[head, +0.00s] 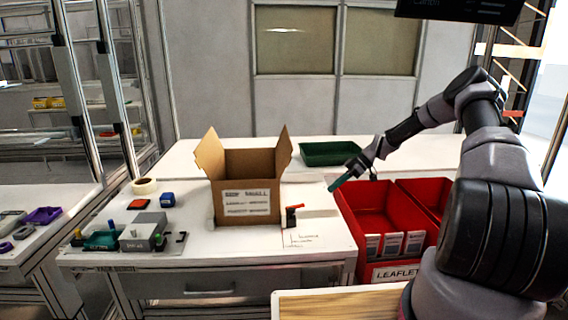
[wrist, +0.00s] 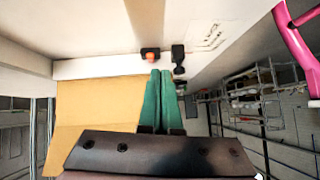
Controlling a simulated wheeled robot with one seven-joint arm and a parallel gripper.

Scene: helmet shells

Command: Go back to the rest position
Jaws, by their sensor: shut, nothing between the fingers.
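My gripper (head: 338,184) is in the head view at the end of my arm, which reaches in from the right. Its green fingers are together and empty. They hang above the table, between the open cardboard box and the red bins. In the wrist view the two green fingers (wrist: 160,98) lie side by side, with nothing between them.
An open cardboard box (head: 246,215) stands on the white table (head: 205,245). A small black and orange tool (head: 292,215) is right of it. Red bins (head: 350,218) hold leaflets at right. A green tray (head: 328,153) sits behind. A grey device (head: 143,232) is at left.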

